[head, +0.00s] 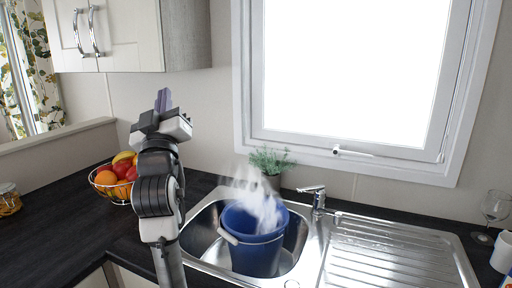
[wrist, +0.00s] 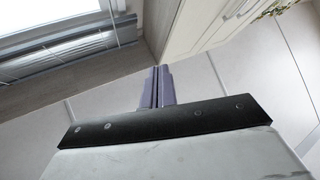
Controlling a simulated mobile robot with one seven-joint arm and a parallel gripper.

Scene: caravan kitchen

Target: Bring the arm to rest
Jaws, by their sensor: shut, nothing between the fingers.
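My gripper (head: 163,101) is raised above the counter, pointing up, in front of the wall between the cabinet and the window. Its fingers are together with nothing between them. In the wrist view the two purple-grey fingers (wrist: 157,86) lie side by side, closed. My arm stands upright at the left of the sink, and the gripper touches nothing that I can see.
A blue bucket (head: 254,242) with white vapour above it stands in the steel sink (head: 210,222). A wire bowl of fruit (head: 108,184) is behind my arm at left. The wall cabinet (head: 135,40) hangs above. A wine glass (head: 494,207) stands at right. The drainboard (head: 390,250) is clear.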

